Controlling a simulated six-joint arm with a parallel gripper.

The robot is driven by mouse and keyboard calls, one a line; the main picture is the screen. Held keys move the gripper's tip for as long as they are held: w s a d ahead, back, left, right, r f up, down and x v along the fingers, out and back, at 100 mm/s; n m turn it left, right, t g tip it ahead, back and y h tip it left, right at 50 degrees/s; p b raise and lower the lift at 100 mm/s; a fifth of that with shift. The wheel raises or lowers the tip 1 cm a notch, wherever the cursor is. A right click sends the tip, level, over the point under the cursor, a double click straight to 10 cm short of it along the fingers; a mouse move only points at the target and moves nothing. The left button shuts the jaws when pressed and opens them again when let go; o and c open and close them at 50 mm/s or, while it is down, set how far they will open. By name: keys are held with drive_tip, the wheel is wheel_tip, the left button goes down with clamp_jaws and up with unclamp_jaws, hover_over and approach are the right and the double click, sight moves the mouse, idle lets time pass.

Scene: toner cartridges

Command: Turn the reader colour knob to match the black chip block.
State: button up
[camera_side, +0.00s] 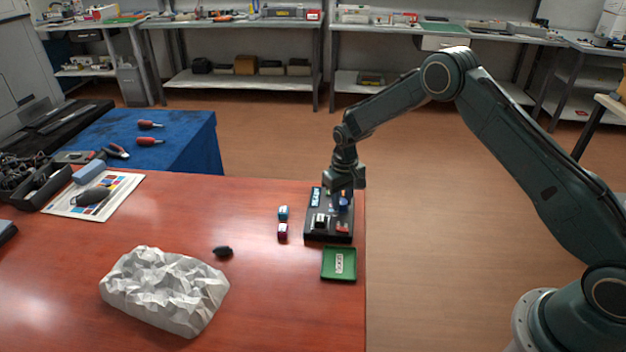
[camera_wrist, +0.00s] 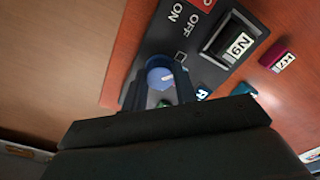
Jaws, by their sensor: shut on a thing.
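The reader (camera_side: 313,232) is a black box near the table's right edge.
A magenta block (camera_side: 283,231) and a teal block (camera_side: 283,213) stand left of the reader. A red switch (camera_side: 342,227) is on the reader. A green tray (camera_side: 327,275) lies in front. A dark lump (camera_side: 223,252) and a crumpled white mass (camera_side: 165,290) lie farther left.

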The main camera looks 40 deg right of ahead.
sight(342, 202)
drive_tip(key=shift+n, duration=1.1)
drive_tip(key=o, duration=1)
drive_tip(key=shift+r, duration=0.1)
wheel_tip(342, 202, up, 14)
drive_tip(key=shift+f, duration=0.15)
